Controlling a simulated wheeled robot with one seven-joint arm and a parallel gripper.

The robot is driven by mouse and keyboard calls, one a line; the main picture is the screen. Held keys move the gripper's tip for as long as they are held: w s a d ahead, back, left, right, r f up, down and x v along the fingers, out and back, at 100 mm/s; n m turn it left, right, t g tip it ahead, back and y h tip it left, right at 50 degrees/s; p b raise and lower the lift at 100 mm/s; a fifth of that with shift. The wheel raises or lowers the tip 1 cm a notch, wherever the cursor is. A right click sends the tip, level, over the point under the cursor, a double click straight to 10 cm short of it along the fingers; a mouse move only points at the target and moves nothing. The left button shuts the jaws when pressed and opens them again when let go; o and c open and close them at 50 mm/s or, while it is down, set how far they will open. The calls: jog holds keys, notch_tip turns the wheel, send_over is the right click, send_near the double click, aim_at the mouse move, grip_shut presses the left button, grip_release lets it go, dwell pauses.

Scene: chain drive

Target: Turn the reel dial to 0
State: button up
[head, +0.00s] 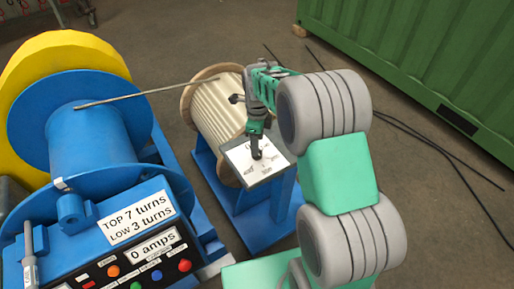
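The reel dial is a small black knob on a white-faced plate (239,153) with small printed marks, too small to read. The plate sits on a blue stand in front of the wooden reel (221,112). My gripper (257,152) points down at the knob in the head view and covers most of it. The fingertips look to be at or around the knob. I cannot tell whether they touch it or are closed on it. The dial's setting is hidden.
A blue winch drum (88,140) with a yellow disc stands at left. Its control panel (140,222) reads "TOP 7 turns, LOW 3 turns" and "0 amps", with coloured buttons. A rope (150,93) runs between drum and reel. A green container (430,55) stands behind; black cables lie on the floor.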

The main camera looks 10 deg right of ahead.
notch_tip(320, 180, down, 5)
jog(key=shift+r+p, duration=0.1)
jog(key=shift+p, duration=0.2)
jog(key=shift+c, duration=0.4)
grip_shut()
